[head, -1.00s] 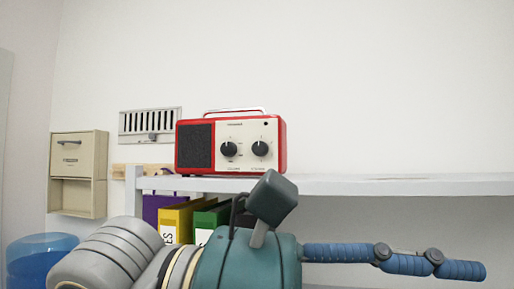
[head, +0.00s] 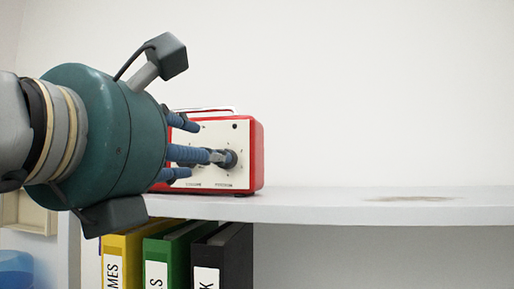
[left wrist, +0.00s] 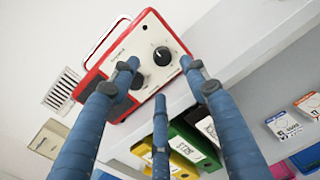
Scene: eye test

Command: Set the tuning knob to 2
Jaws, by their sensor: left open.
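The red radio (head: 256,150) with a cream face stands on the white shelf. Its right knob (head: 230,160) is dark and round, partly covered by a fingertip in the head view. In the left wrist view the right knob (left wrist: 162,56) shows between the two upper fingers, and the left knob (left wrist: 137,80) is partly behind a finger. The labels and scale numbers are too small to read, so I cannot tell which is the tuning knob or its setting. My left gripper (head: 204,150) is open, its three blue fingers spread before the radio's face. Contact cannot be told. My right gripper is not in view.
The white shelf (head: 330,205) is clear to the radio's right, apart from a brownish stain (head: 408,198). Yellow (head: 120,255), green (head: 165,255) and black (head: 225,255) binders stand below it. A wall vent (left wrist: 62,88) shows in the left wrist view.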

